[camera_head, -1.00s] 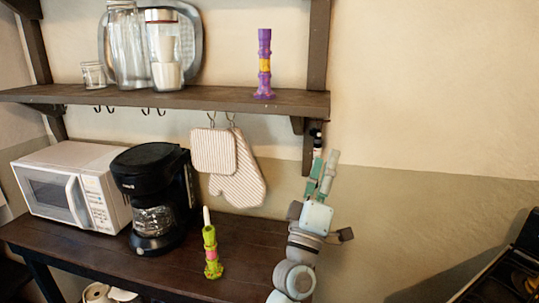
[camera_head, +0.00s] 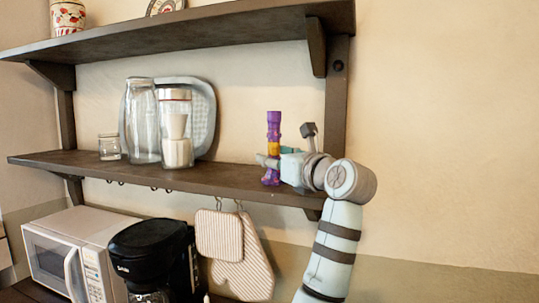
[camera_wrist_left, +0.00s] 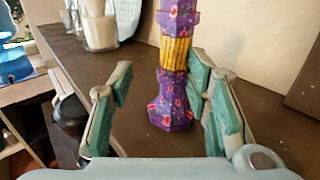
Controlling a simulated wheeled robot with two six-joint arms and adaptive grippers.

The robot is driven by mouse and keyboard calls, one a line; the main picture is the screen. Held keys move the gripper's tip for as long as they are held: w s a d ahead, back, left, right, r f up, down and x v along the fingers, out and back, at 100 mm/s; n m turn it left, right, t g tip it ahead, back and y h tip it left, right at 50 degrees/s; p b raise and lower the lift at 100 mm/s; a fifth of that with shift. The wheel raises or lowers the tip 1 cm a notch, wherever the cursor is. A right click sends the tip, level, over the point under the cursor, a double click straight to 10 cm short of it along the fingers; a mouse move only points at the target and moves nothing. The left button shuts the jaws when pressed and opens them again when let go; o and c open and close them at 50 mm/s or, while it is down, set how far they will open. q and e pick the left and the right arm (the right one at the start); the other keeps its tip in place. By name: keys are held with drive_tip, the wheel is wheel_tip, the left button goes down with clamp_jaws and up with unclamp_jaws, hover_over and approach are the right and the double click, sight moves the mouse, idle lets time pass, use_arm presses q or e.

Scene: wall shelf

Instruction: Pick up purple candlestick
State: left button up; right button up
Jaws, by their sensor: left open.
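The purple candlestick (camera_head: 273,130) has a yellow band and stands upright on the lower wall shelf near its right end. My left gripper (camera_head: 268,161) is at the candlestick, coming from the right in the head view. In the left wrist view the candlestick (camera_wrist_left: 175,85) stands between the open fingers of my left gripper (camera_wrist_left: 165,105), nearer the right finger. A gap shows between the left finger and the candlestick. Whether the right finger touches it, I cannot tell. My right gripper is in neither current view.
The upper shelf (camera_head: 200,38) is above. A shelf bracket post (camera_head: 337,110) stands right of the candlestick. Mitts (camera_head: 240,255) hang below.

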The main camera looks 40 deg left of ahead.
sight(276, 157)
use_arm(q)
drive_tip(key=w, duration=0.1)
drive_tip(key=w+a, duration=0.2)
drive_tip(key=shift+w+a+f+p, duration=0.2)
drive_tip(key=shift+w+f+p, duration=0.1)
drive_tip(key=shift+w+f, duration=0.05)
drive_tip(key=shift+w+a+f, duration=0.1)
drive_tip(key=shift+w+a, duration=0.05)
drive_tip(key=shift+w, duration=0.05)
drive_tip(key=shift+s+a, duration=0.1)
drive_tip(key=shift+s, duration=0.15)
drive_tip(key=shift+s+r, duration=0.2)
drive_tip(key=shift+s, duration=0.2)
drive_tip(key=shift+c, duration=1)
drive_tip(key=shift+s+r, duration=0.1)
drive_tip(key=shift+s, duration=0.2)
drive_tip(key=c, duration=0.6)
drive_tip(key=shift+w+d, duration=0.1)
drive_tip(key=shift+d, duration=0.1)
clamp_jaws()
drive_tip(key=shift+w, duration=0.1)
use_arm(e)
drive_tip(key=shift+w+d+r, duration=0.1)
drive_tip(key=shift+w+r, duration=0.35)
drive_tip(key=shift+w, duration=0.4)
